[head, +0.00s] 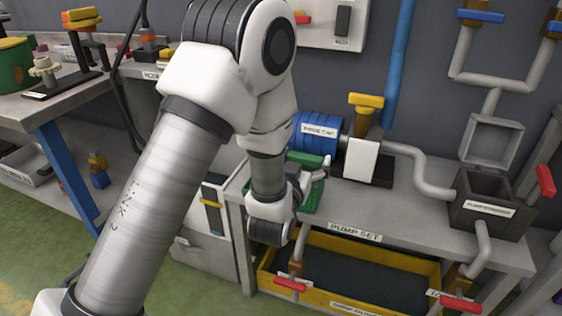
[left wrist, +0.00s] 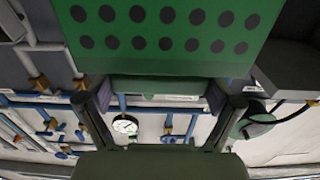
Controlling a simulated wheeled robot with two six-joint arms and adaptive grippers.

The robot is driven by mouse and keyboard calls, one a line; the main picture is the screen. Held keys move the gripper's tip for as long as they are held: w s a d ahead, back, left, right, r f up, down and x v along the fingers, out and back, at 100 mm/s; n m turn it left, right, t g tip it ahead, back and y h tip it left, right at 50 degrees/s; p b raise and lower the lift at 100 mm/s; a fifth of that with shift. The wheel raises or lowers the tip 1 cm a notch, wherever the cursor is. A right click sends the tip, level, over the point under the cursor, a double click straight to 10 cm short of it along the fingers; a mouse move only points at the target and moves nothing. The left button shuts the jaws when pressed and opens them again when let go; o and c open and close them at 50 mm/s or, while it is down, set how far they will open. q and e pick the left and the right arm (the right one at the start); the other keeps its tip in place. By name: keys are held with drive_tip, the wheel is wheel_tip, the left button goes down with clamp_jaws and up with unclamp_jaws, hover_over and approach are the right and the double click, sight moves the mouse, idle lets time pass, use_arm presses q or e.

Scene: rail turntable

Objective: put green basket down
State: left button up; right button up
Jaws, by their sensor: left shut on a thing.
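The green basket (head: 311,197) is at the left end of the pump set bench, partly hidden behind my left wrist. Its perforated green side fills the top of the left wrist view (left wrist: 165,28). My left gripper (head: 316,178) is at the basket, shut on it. In the left wrist view the two dark fingers of the gripper (left wrist: 160,100) stand either side of a green part of the basket. I cannot tell whether the basket's base touches the bench top. My right gripper is not in view.
The pump set bench (head: 375,218) carries a blue pump motor (head: 316,131) behind the basket and a dark open-lidded box (head: 490,200) at the right. A yellow-edged tray (head: 405,264) lies below. Red-handled valves (head: 290,284) stick out in front.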

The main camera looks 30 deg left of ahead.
use_arm(q)
drive_tip(key=w+a+f+b, duration=0.1)
drive_tip(key=w+a+f, duration=0.3)
drive_tip(key=a, duration=0.5)
drive_tip(key=shift+w+f+b, duration=0.25)
drive_tip(key=shift+w+b, duration=0.1)
drive_tip(key=shift+w, duration=0.15)
drive_tip(key=shift+f, duration=0.15)
drive_tip(key=o, duration=1.5)
